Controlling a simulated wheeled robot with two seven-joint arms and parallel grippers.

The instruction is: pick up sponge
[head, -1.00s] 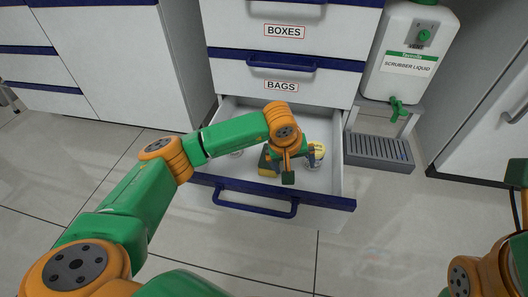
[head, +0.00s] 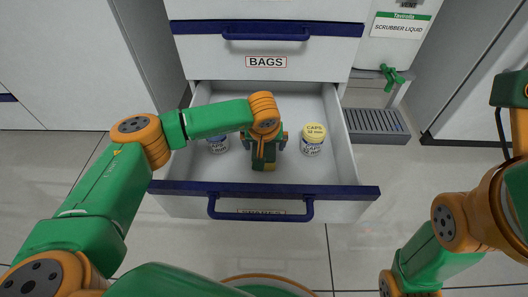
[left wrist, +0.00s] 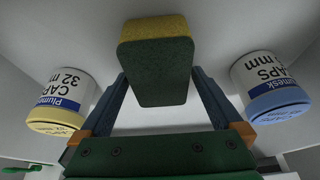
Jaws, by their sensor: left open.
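The sponge (left wrist: 158,70), a block with a dark green side and a yellow layer, is in the open drawer. Its lower end shows beneath my left gripper in the head view (head: 268,166). My left gripper (head: 266,150) reaches down into the drawer over it. In the left wrist view the two blue fingers of this gripper (left wrist: 159,82) stand apart, one on each side of the sponge. I cannot tell whether they touch it. The gripper hides much of the sponge in the head view. My right arm shows at the right edge, but its gripper is out of view.
A yellow-lidded caps jar (head: 312,140) stands right of the gripper, and a blue-lidded one (head: 218,145) stands left. The drawer front (head: 330,197) with its blue handle borders the near side. The closed BAGS drawer (head: 300,62) is above. A grey drip grate (head: 375,121) lies to the right.

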